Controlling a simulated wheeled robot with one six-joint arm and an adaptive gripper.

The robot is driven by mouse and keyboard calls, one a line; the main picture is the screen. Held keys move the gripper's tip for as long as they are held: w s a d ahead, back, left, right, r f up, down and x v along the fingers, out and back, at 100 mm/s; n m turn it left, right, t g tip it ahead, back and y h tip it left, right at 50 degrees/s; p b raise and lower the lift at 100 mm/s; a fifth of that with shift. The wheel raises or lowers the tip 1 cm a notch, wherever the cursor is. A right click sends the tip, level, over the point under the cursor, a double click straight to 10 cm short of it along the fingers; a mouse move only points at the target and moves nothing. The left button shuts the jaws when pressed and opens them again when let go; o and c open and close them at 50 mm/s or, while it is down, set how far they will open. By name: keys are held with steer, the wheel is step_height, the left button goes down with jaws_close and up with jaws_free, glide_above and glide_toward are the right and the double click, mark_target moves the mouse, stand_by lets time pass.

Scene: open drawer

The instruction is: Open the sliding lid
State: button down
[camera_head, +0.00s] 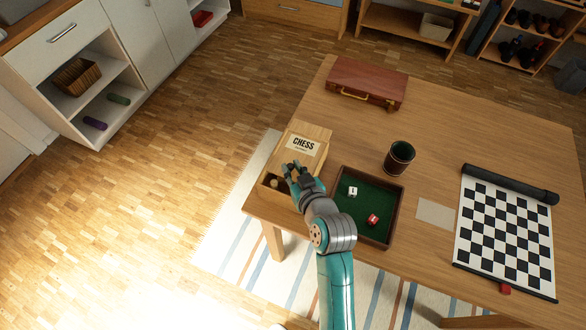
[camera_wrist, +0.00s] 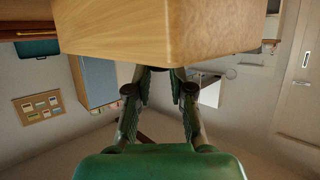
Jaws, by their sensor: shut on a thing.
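A wooden chess box (camera_head: 266,190) stands at the table's left front corner. Its sliding lid (camera_head: 310,134) carries a pale "CHESS" label. The near end of the box is uncovered, showing a dark inside with rounded pieces. My gripper (camera_head: 292,170) is at the lid's near part, over the box. In the wrist view, a pale wooden body (camera_wrist: 160,32) fills the top, and my gripper's fingertips (camera_wrist: 160,80) close just under it at a small dark part. My gripper is shut on the lid; the exact contact is mostly hidden.
A green-lined dice tray (camera_head: 335,205) stands close right of the box, with a dark cup (camera_head: 399,158) behind it. A brown case (camera_head: 367,82) lies at the back. A checkered mat (camera_head: 505,235) lies at the right. The table between case and box is clear.

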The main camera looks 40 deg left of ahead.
mark_target(311, 138)
steer(key=w+a, duration=0.1)
steer(key=w, duration=0.3)
steer(key=w+a, duration=0.1)
steer(key=w, duration=0.3)
steer(key=w+a, duration=0.1)
steer(key=w, duration=0.4)
steer(key=shift+w+a, duration=0.1)
steer(key=c, duration=1.1)
jaws_free()
steer(key=v, duration=1.2)
